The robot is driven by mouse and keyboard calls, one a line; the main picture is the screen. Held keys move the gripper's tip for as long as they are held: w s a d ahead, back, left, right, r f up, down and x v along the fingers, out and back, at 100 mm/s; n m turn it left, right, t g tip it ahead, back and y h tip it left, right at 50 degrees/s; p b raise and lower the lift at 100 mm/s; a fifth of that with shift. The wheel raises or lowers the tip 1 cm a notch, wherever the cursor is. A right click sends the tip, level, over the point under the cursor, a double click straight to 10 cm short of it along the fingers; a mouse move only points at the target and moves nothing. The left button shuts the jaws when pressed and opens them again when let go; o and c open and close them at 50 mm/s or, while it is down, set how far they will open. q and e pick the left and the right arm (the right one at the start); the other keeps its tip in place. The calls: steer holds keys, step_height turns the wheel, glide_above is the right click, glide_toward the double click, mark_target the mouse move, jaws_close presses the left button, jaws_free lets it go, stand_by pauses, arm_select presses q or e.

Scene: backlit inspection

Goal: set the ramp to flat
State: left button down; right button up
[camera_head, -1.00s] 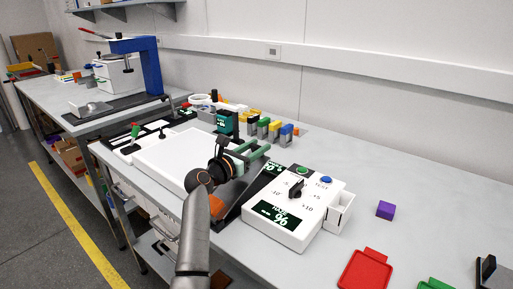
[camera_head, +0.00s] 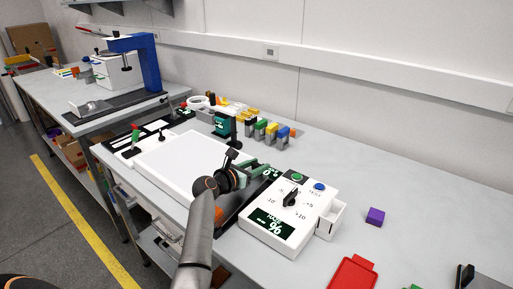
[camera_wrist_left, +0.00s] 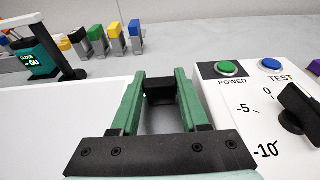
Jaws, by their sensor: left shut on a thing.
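A white control box (camera_head: 272,243) carries a black knob (camera_head: 291,198) among numbers, a dark display (camera_head: 274,222) with a percent sign, and green and blue buttons. In the left wrist view the knob (camera_wrist_left: 298,105) stands at the right edge, beside marks 0, -5 and -10. My left gripper (camera_head: 261,168) is to the left of the box, apart from the knob. In the left wrist view its green fingers are shut on a black block (camera_wrist_left: 160,89). I cannot tell which part is the ramp. My right gripper is not in view.
A large white panel (camera_head: 185,160) lies left of my gripper. A teal display (camera_head: 222,123) and several coloured blocks (camera_head: 272,131) stand behind. A small white bin (camera_head: 331,217) adjoins the box.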

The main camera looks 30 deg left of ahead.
mark_target(233, 197)
arm_select(q)
steer(key=shift+g, duration=0.3)
steer(key=f, duration=0.4)
steer(key=shift+w+f+b, duration=0.1)
steer(key=shift+w+b, duration=0.25)
steer(key=shift+b, duration=0.05)
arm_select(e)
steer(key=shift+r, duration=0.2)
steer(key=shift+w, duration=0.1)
arm_select(q)
steer(key=c, duration=0.8)
jaws_free()
steer(key=o, duration=0.4)
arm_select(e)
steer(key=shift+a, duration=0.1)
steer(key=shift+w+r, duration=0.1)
arm_select(q)
steer(key=shift+s+r, duration=0.2)
steer(key=shift+s, duration=0.05)
steer(key=p+v, duration=0.2)
steer(key=v, duration=0.9)
steer(key=shift+s, duration=0.45)
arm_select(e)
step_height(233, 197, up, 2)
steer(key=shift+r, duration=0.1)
